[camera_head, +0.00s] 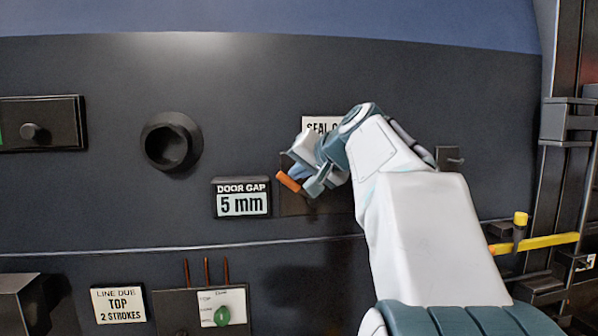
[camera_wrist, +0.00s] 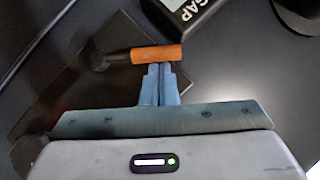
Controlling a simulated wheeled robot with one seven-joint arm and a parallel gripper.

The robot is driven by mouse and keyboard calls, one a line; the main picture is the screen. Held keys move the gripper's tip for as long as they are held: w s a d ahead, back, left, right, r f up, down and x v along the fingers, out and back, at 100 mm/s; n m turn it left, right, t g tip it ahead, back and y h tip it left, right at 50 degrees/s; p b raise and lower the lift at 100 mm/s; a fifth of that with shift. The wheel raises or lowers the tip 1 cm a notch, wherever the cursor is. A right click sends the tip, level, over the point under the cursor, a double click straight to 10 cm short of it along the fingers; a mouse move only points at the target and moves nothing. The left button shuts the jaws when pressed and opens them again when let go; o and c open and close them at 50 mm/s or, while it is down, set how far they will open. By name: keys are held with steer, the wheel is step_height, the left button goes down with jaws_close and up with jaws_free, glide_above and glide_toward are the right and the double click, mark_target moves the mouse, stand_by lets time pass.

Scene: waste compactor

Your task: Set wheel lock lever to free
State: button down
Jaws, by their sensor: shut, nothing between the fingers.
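A small lever with an orange grip (camera_head: 289,182) sits on a dark plate (camera_head: 292,205) on the wall panel. The wrist view shows its orange grip (camera_wrist: 157,54) on a dark arm that runs left to a pivot. My gripper (camera_wrist: 159,70) is shut and empty, its blue fingertips right at the side of the orange grip. I cannot tell whether they touch it. In the head view my gripper (camera_head: 304,176) hides part of the plate. No wheel lock marking is readable, so I cannot tell if this is that lever.
A "DOOR GAP 5 mm" display (camera_head: 241,198) is left of the lever, with a round black knob (camera_head: 171,141) above it. A partly hidden "SEAL" label (camera_head: 318,124) is above. A yellow bar (camera_head: 540,242) is at right.

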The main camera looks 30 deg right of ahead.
steer(key=shift+w+a+f+b, duration=0.15)
steer(key=shift+a+f+b, duration=0.45)
steer(key=shift+b, duration=0.15)
steer(key=s+d+r, duration=0.3)
steer(key=s+r, duration=0.5)
steer(key=s, duration=0.2)
steer(key=s+a+f+n+g, duration=0.1)
steer(key=s+a+f+g, duration=0.3)
steer(key=f, duration=0.6)
steer(key=w+a+f+n+g, duration=0.1)
steer(key=a+f+n, duration=0.1)
steer(key=a+f, duration=0.7)
steer(key=s+a+f+n+g, duration=0.1)
steer(key=s+f, duration=0.3)
steer(key=f, duration=0.3)
steer(key=s+a+f+n+g+h, duration=0.1)
steer(key=s+f, duration=0.3)
steer(key=f, duration=0.4)
steer(key=s+a+f+n+g, duration=0.2)
steer(key=s+f, duration=0.2)
steer(key=f, duration=0.4)
steer(key=shift+s+a+n+h+p, duration=0.2)
steer(key=shift+a+n+h+p, duration=0.05)
steer(key=shift+n+h+p, duration=0.05)
